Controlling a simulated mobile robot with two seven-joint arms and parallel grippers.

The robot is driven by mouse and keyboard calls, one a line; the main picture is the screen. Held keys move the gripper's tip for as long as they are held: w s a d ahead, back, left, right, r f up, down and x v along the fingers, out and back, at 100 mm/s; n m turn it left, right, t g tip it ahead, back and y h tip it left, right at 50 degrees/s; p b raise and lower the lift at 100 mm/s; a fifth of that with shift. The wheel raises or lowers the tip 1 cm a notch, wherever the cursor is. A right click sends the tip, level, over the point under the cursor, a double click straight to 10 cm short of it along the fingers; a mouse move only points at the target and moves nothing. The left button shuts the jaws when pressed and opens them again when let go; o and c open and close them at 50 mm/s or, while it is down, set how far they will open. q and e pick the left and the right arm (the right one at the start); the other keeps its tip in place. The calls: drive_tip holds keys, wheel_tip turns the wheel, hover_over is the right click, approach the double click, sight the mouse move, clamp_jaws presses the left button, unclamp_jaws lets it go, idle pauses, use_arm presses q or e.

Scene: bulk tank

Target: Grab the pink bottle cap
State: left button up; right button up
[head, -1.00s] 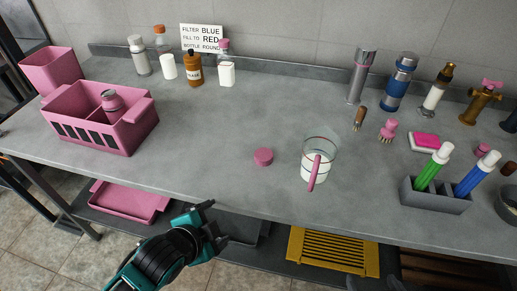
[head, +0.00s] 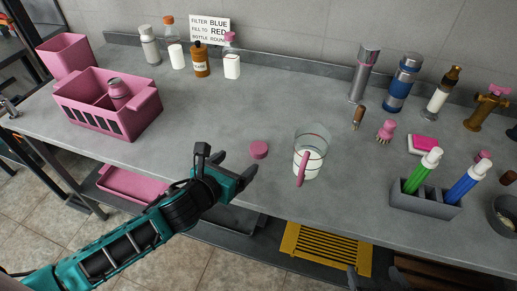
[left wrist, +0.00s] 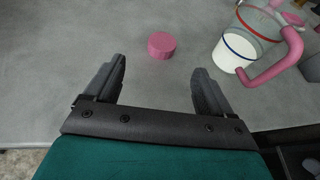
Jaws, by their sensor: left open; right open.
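The pink bottle cap (head: 259,149) lies flat on the grey counter, left of the clear measuring cup with a pink handle. In the left wrist view the cap (left wrist: 162,45) is just beyond the fingertips, centred between them. My left gripper (head: 226,162) is open and empty over the counter's front edge, to the left of the cap and not touching it; its two fingers also show in the left wrist view (left wrist: 160,68). Dark tips of what seems to be my right gripper (head: 364,281) show at the bottom edge, apart and low, mostly cut off.
The measuring cup (head: 309,160), holding white liquid, stands close right of the cap. A pink basket (head: 120,125) is at the left. Bottles and a sign (head: 209,29) line the back. A grey holder (head: 425,198) with green and blue bottles is at the right. Counter behind the cap is clear.

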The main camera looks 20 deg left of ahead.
sight(259, 147)
use_arm(q)
drive_tip(key=x, duration=1.1)
drive_tip(key=shift+d+f, duration=0.15)
drive_tip(key=shift+d, duration=0.1)
drive_tip(key=c, duration=1.1)
